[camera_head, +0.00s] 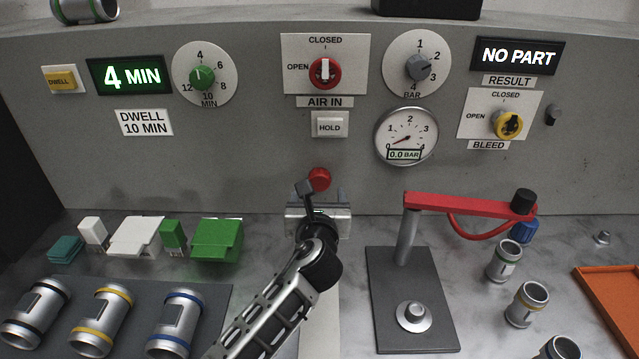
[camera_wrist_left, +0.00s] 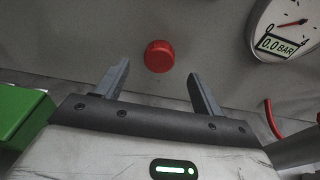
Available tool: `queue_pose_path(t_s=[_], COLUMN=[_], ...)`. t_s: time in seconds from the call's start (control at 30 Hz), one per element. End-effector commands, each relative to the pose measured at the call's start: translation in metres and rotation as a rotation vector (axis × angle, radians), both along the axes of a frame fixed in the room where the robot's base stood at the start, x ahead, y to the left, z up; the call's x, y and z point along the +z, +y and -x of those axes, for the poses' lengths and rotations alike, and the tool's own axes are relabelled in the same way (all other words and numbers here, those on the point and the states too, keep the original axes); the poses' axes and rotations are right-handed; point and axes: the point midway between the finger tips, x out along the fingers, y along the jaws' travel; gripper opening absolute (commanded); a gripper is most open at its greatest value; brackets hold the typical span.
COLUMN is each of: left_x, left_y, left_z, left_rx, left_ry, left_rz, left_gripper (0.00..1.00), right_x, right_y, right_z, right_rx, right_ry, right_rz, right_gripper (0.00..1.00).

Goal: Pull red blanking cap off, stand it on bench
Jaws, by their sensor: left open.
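The red blanking cap (camera_head: 319,179) sits on the lower part of the grey panel, above a small metal block on the bench. It also shows in the left wrist view (camera_wrist_left: 159,56), ahead of the fingers and between their lines. My left gripper (camera_head: 305,187) is just in front of and slightly below the cap in the head view. In the left wrist view my left gripper (camera_wrist_left: 160,82) has its two fingers apart with nothing between them. I cannot tell the exact gap to the cap. My right gripper is not in view.
A red arm on a post (camera_head: 407,237) stands right of my left arm on a dark base plate (camera_head: 380,285). A green box (camera_head: 217,240) and small blocks are to the left. An orange tray (camera_head: 610,290) is far right.

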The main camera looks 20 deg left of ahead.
Motion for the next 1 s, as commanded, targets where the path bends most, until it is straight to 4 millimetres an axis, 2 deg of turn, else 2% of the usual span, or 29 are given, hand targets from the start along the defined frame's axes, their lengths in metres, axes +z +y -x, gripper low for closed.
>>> queue_pose_path(t_s=[0.1, 0.3, 0.47, 0.73, 0.77, 0.9, 0.97, 1.0], left_x=[-0.003, -0.007, -0.008, -0.009, -0.009, -0.009, -0.009, -0.009], left_y=[0.006, 0.013, 0.015, 0.016, 0.016, 0.015, 0.015, 0.015], left_z=[-0.022, -0.046, -0.054, -0.054, -0.054, -0.054, -0.054, -0.054], left_rx=[0.000, 0.000, 0.000, 0.000, 0.000, -0.001, -0.001, -0.001], left_ry=[-0.001, 0.000, -0.001, -0.001, -0.001, 0.000, 0.001, 0.001], left_rz=[0.002, 0.001, 0.002, 0.002, 0.002, 0.002, 0.001, 0.001], left_gripper=[0.68, 0.68, 0.68, 0.68, 0.63, 0.24, 0.21, 0.37], right_x=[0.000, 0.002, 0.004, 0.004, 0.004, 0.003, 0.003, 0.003], right_y=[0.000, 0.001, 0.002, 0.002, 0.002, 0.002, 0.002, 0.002], right_z=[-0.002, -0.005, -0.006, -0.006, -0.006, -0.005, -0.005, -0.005], right_rx=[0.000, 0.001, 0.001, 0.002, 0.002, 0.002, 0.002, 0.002], right_ry=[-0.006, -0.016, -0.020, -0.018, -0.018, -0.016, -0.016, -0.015], right_rz=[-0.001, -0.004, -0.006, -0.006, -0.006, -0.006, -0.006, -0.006], right_gripper=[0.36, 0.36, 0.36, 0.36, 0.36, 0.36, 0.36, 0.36])
